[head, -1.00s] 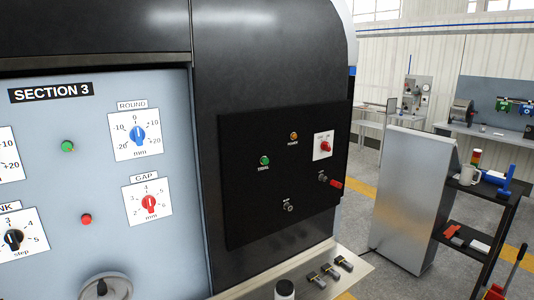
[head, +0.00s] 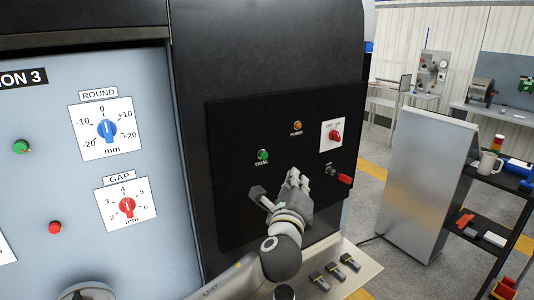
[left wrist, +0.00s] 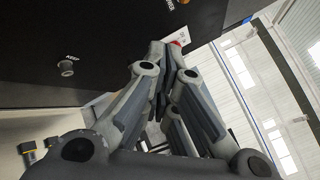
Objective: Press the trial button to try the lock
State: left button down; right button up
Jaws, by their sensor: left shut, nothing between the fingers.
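The green trial button (head: 263,154), labelled TRIAL, sits on the left part of the black control panel (head: 232,222). My left gripper (head: 292,174) is in front of the panel, to the right of and a little below the button in the head view. It appears apart from the button. In the left wrist view its fingers (left wrist: 163,52) are together and empty. The gripper hides the lower middle of the panel. My right gripper is in neither current view.
An orange POWER light (head: 297,126), a red rotary switch (head: 336,136) and a red-handled control (head: 344,179) share the panel. Levers (head: 333,271) stand on the ledge below. A light grey panel (head: 123,168) with dials is at left. A cart (head: 489,182) stands at right.

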aim_at(264, 156)
pick_arm(q)
jog(key=w+a+b, duration=0.1)
jog(key=w+a, duration=0.4)
jog(key=w, duration=0.1)
jog(key=shift+w+a+r, duration=0.15)
jog(key=shift+w, duration=0.2)
pick_arm(e)
jog(key=shift+s+a+f, duration=0.15)
jog(key=shift+s+f, duration=0.2)
jog(key=shift+f, duration=0.4)
jog(key=shift+a, duration=0.2)
dwell(0.6)
pick_arm(q)
jog(key=shift+w+a, duration=0.25)
jog(key=shift+w, duration=0.1)
pick_arm(e)
jog(key=shift+r, duration=0.2)
